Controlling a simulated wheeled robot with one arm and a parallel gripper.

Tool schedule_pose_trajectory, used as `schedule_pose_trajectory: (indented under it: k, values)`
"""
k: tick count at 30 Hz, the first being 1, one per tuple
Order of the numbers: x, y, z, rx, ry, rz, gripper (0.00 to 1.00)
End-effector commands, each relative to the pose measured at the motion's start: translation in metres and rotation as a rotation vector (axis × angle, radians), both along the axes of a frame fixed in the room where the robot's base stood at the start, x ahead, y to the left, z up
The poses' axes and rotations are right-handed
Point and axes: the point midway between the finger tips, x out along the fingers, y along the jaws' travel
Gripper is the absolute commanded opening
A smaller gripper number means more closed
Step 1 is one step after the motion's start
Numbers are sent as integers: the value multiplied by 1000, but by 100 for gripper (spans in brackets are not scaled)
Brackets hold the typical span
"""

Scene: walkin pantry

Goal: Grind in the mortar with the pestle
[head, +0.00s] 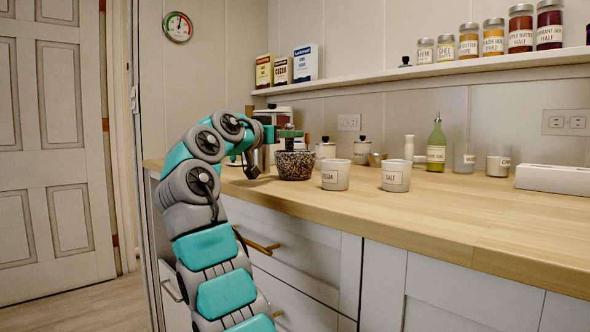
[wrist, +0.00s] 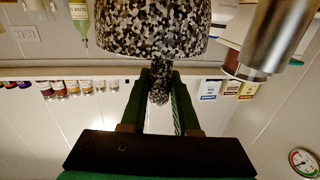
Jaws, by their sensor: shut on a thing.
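The mortar (head: 295,166), a black-and-white speckled bowl, stands upright on the wooden counter beyond the bend of my arm. In the wrist view, which is upside down, its speckled wall (wrist: 150,28) fills the top middle. My gripper (head: 290,134) is right above the mortar. In the wrist view its green fingers (wrist: 158,80) are shut on the pestle (wrist: 158,96), a speckled rod whose upper end shows between them. The pestle's lower part is hidden behind the mortar's rim, so I cannot tell whether it touches the bottom.
White cups labelled cocoa (head: 335,176) and salt (head: 396,176) stand right of the mortar. A shiny metal cylinder (wrist: 265,40) is close to the mortar. A green bottle (head: 436,146) and lidded jars stand farther back. A shelf (head: 430,71) runs above. The counter's front is clear.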

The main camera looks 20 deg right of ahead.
Motion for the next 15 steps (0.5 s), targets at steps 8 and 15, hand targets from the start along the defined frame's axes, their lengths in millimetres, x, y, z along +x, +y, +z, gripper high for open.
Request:
schedule_pose_trajectory:
  k: [8, 15]
  values:
    - [-9, -1, -1, 1, 1, -2, 0]
    - [-13, -4, 0, 0, -2, -1, 0]
